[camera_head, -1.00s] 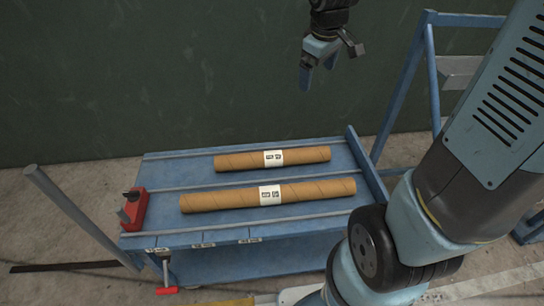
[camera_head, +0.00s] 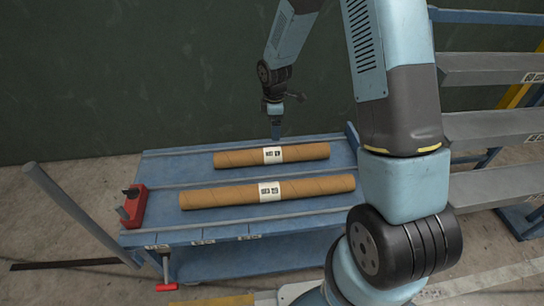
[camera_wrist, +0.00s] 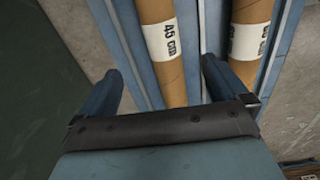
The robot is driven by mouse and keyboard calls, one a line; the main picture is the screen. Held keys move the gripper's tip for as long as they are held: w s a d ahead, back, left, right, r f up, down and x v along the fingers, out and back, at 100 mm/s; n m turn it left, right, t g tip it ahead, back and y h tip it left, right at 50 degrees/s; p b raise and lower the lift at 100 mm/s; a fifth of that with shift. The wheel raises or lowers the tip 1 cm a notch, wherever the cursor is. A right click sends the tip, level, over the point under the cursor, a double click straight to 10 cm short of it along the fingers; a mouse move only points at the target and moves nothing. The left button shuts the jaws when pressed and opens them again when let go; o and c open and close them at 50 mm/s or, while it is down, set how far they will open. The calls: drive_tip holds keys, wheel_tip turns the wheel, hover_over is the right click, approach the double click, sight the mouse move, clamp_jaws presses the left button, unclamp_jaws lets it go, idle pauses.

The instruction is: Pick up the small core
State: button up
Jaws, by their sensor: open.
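The small core (camera_head: 235,159) is a brown cardboard tube with a white label, lying on the blue bench top toward the back wall. In the wrist view the same tube (camera_wrist: 155,11) carries a "45 cm" label. My gripper (camera_head: 276,138) points down just above and behind its middle; the height gap is hard to judge. In the wrist view my gripper (camera_wrist: 162,72) is open and empty, and the tube's near part shows between its fingers. A longer tube (camera_head: 220,196) lies parallel in front, also labelled.
The blue bench (camera_head: 160,175) has raised rails between the tubes. A red clamp-like tool (camera_head: 133,205) sits at its left end. A shelf rack (camera_head: 490,126) stands at the right, and a green wall (camera_head: 120,70) is close behind.

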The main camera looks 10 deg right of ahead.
sight(272, 150)
drive_tip(key=f, duration=1.5)
drive_tip(key=shift+a+f, duration=0.25)
drive_tip(key=shift+a, duration=0.1)
drive_tip(key=c, duration=1.4)
